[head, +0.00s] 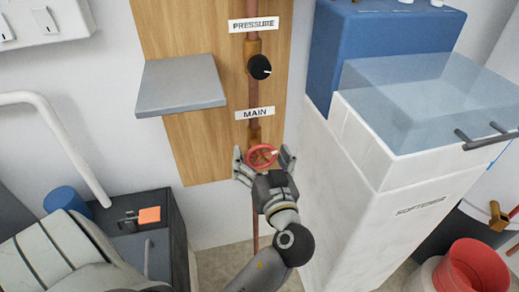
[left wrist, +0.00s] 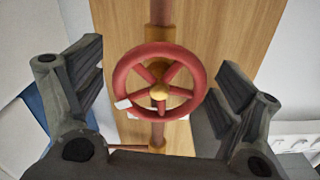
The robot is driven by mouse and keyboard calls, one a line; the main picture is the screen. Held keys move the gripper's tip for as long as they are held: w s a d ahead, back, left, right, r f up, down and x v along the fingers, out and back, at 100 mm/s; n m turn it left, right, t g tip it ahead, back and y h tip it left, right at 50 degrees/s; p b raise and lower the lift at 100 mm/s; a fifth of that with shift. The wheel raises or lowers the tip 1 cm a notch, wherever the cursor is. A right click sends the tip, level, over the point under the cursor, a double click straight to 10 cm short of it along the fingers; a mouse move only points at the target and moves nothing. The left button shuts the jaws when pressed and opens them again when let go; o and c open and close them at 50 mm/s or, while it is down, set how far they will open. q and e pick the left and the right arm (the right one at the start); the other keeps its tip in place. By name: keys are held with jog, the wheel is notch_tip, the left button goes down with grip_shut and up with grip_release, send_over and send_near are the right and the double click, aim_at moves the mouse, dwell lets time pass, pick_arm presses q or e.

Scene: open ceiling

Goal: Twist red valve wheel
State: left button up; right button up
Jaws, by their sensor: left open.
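The red valve wheel (head: 262,156) is on a vertical copper pipe below the "MAIN" label on a wooden board in the head view. In the left wrist view the wheel (left wrist: 158,83) shows face on, with spokes, a brass hub and a white mark on its lower left rim. My left gripper (head: 264,160) is at the wheel, with one finger on each side. In the left wrist view the open fingers (left wrist: 158,80) stand apart from the rim on both sides. The right gripper is not in view.
A black gauge (head: 260,67) sits on the pipe above, under the "PRESSURE" label. A grey shelf (head: 181,84) juts out on the left. A white softener cabinet (head: 385,190) stands close on the right. A red bucket (head: 474,268) is at the lower right.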

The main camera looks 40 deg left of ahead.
pick_arm(q)
jog(key=c, duration=1)
jog(key=shift+r+m+p, duration=0.15)
jog(key=shift+m+p, duration=0.25)
jog(key=shift+m, duration=0.2)
jog(key=shift+c, duration=0.2)
jog(key=m+p, duration=0.1)
jog(key=m, duration=0.2)
jog(key=shift+m+p, duration=0.3)
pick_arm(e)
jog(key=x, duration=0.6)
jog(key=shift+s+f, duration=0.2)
pick_arm(q)
jog(key=o, duration=1)
jog(key=shift+o, duration=0.2)
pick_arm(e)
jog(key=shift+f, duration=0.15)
